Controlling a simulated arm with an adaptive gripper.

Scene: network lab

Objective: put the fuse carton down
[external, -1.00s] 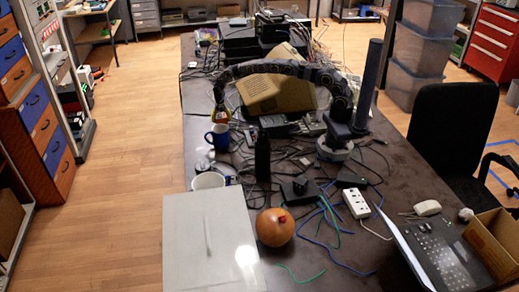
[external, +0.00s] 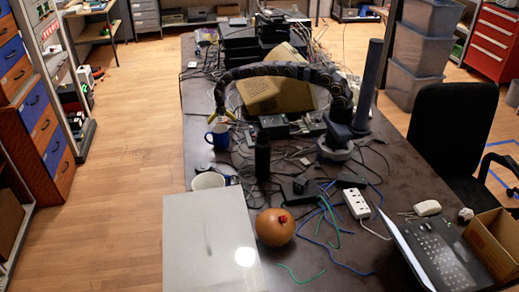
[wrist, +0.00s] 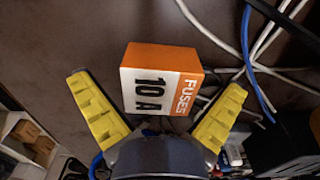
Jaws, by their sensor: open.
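The fuse carton (wrist: 148,92) is a small orange and white box marked "FUSES" and "10 A". In the wrist view it sits on the dark tabletop, between and beyond the yellow fingers. My gripper (wrist: 157,84) is open, with a visible gap between each finger and the carton. In the external view my gripper (external: 222,116) is low over the left part of the table, just behind the blue mug. I cannot make out the carton in that view.
A blue mug (external: 217,139) stands close in front of my gripper. White and blue cables (wrist: 247,60) run beside the carton. Bare table (wrist: 60,35) lies to its left in the wrist view.

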